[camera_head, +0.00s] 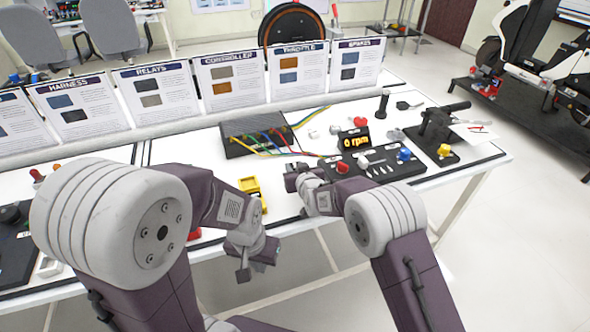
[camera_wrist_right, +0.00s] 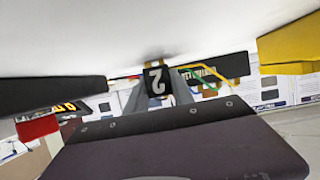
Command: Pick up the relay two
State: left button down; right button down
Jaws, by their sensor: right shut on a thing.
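Relay two is a small black block with a white "2" (camera_wrist_right: 157,81) in the right wrist view. My right gripper (camera_wrist_right: 160,88) is shut on it, with a grey finger showing beside the block. In the head view my right gripper (camera_head: 295,179) is over the front part of the table, left of the red knob. I cannot make out the relay clearly there. My left gripper (camera_head: 257,262) hangs lower, in front of the table edge and apart from the relay. I cannot tell whether its jaws are open.
A black box with coloured wires (camera_head: 257,137) stands behind the right gripper. An rpm display (camera_head: 354,140) and a black panel with knobs (camera_head: 372,163) are to the right. A yellow part (camera_head: 250,186) sits near the front edge. Label cards (camera_head: 231,80) line the back.

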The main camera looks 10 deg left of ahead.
notch_tip(320, 180, up, 4)
jog(key=shift+r+p, duration=0.15)
jog(key=shift+p, duration=0.5)
jog(key=s+d+r, duration=0.1)
jog(key=d+r, duration=0.2)
jog(key=d, duration=0.2)
jog(key=s+d+r+p, duration=0.1)
jog(key=d+r, duration=0.2)
jog(key=d, duration=0.3)
jog(key=shift+s+d+r, duration=0.2)
jog(key=shift+d+r, duration=0.05)
jog(key=shift+r, duration=0.1)
